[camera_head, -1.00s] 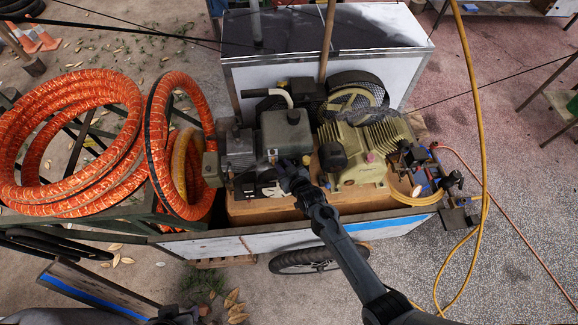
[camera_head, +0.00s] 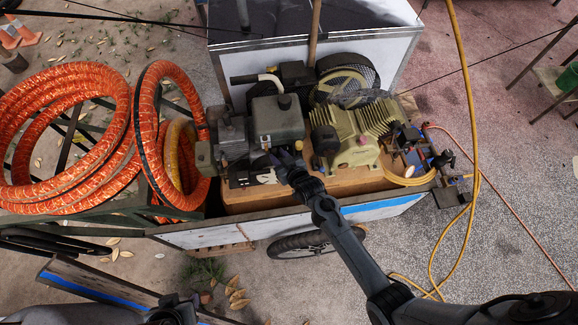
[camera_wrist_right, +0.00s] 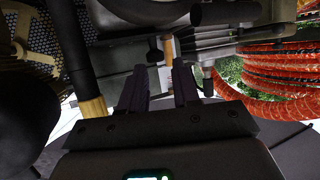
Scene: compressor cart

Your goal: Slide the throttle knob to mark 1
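My right gripper (camera_head: 284,163) reaches to the front of the engine (camera_head: 278,118) on the cart, beside a small white plate (camera_head: 266,177). In the right wrist view its two dark fingers (camera_wrist_right: 160,88) stand apart, with no object visibly held between them. A small dark knob-like part (camera_wrist_right: 154,51) and a short brass-coloured rod (camera_wrist_right: 168,47) show just beyond the fingertips; I cannot tell for certain which part is the throttle knob. The numbered marks are not readable. A dark part of my left arm (camera_head: 172,309) shows at the bottom left; its fingers are not clear.
Orange hose coils (camera_head: 68,135) stand left of the engine and also show in the right wrist view (camera_wrist_right: 278,75). A beige motor (camera_head: 350,135) sits to the right. A yellow hose (camera_head: 467,100) hangs at the right. The cart's front wall (camera_head: 215,235) lies below my right forearm.

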